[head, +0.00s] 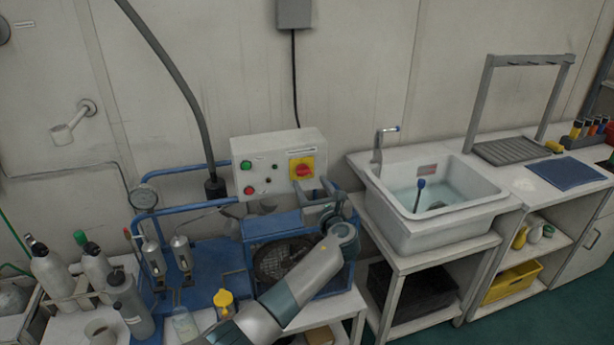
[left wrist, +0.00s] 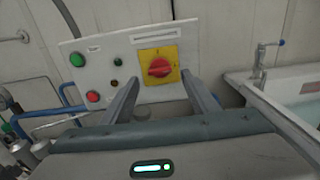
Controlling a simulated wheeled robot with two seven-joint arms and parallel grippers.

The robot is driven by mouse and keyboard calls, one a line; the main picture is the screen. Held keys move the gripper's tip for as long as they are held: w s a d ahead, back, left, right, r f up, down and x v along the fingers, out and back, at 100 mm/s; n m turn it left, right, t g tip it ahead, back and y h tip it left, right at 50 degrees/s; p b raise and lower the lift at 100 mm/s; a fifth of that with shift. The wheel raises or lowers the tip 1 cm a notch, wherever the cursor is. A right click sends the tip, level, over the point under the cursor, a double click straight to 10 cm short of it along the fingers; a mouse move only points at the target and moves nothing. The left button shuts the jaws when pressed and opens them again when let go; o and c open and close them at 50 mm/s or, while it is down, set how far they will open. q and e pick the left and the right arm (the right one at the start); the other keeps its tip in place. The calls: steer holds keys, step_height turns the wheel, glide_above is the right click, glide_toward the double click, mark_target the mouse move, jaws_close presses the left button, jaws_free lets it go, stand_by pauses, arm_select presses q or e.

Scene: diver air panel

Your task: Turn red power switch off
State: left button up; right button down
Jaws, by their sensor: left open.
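The red power switch (head: 302,170) is a red rotary knob on a yellow square plate, at the right side of a white control box (head: 262,148). In the left wrist view the red knob (left wrist: 159,68) shows between and just beyond my fingertips. My left gripper (head: 318,186) is open, just in front of and below the knob. The two fingers (left wrist: 160,88) stand apart with nothing between them, and I see no contact with the knob. My right gripper is not in view.
The box also carries a green button (left wrist: 77,59) and a red button (left wrist: 93,97). A blue-framed compressor (head: 262,228) stands below it. A sink (head: 437,202) is to the right; grey bottles (head: 52,270) and a yellow-capped item (head: 223,300) are at left.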

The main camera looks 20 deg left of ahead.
mark_target(305, 175)
arm_select(q)
steer(key=shift+x, duration=2.15)
steer(key=c, duration=1.1)
